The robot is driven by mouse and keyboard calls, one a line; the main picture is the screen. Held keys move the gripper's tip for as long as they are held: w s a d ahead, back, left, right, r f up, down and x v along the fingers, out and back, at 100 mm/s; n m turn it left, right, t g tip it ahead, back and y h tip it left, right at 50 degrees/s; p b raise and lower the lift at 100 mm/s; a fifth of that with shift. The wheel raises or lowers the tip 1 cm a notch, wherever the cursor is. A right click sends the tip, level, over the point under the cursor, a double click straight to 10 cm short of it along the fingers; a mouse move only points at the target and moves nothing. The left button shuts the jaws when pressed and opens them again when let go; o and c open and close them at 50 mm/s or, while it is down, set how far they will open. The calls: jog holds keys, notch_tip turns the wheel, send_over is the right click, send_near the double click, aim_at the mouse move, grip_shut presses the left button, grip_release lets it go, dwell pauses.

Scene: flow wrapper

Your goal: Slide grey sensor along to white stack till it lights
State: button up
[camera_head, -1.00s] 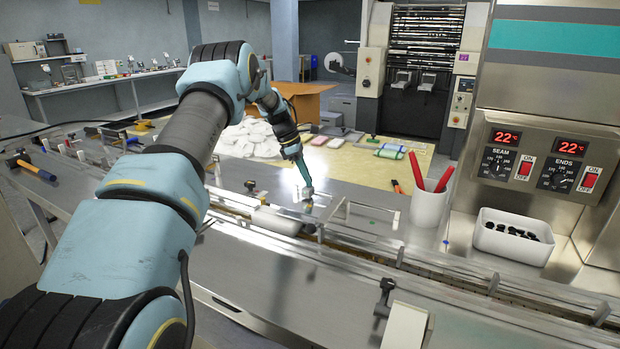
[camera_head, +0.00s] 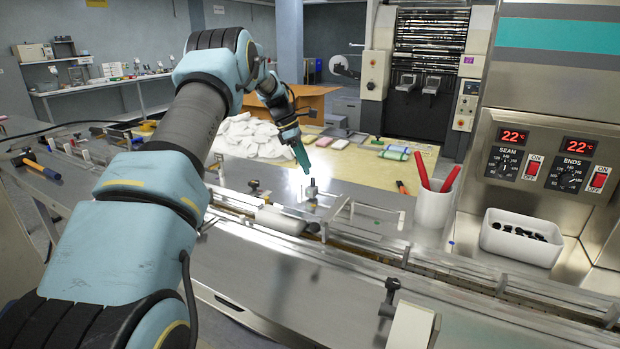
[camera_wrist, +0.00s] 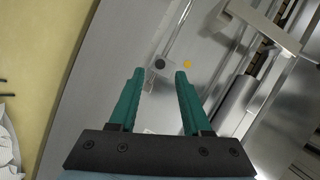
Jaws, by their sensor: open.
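The grey sensor (camera_head: 311,190) appears as a small upright grey piece on the steel deck, just behind the channel. In the wrist view a dark round top (camera_wrist: 160,64), which I take to be the sensor's, lies beyond and between the fingertips. My gripper (camera_head: 303,168) has teal fingers and is open and empty, raised above the sensor and apart from it. It also shows in the wrist view (camera_wrist: 156,73). What looks like the white stack (camera_head: 280,219) lies in the channel, nearer and to the left of the sensor. I cannot make out a lit lamp on the sensor.
A clear bracket frame (camera_head: 375,208) stands right of the sensor, over the deck. A yellow spot (camera_wrist: 187,65) shows beside the dark top.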

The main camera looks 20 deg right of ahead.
jog(key=v, duration=0.6)
jog(key=shift+b, duration=0.45)
jog(key=shift+a, duration=0.1)
jog(key=s+a+m+t+y, duration=0.25)
jog(key=s+a+m, duration=0.55)
jog(key=s+a, duration=0.75)
jog(key=s+a+f+m, duration=0.2)
jog(key=s+a, duration=0.3)
jog(key=s, duration=0.4)
jog(key=s+a+f+m+y, duration=0.1)
jog(key=s+a+m, duration=0.4)
jog(key=s, duration=0.4)
jog(key=shift+s+a+f+t, duration=0.2)
jog(key=shift+a+f+t, duration=0.2)
jog(key=shift+a, duration=0.25)
jog(key=shift+y, duration=0.25)
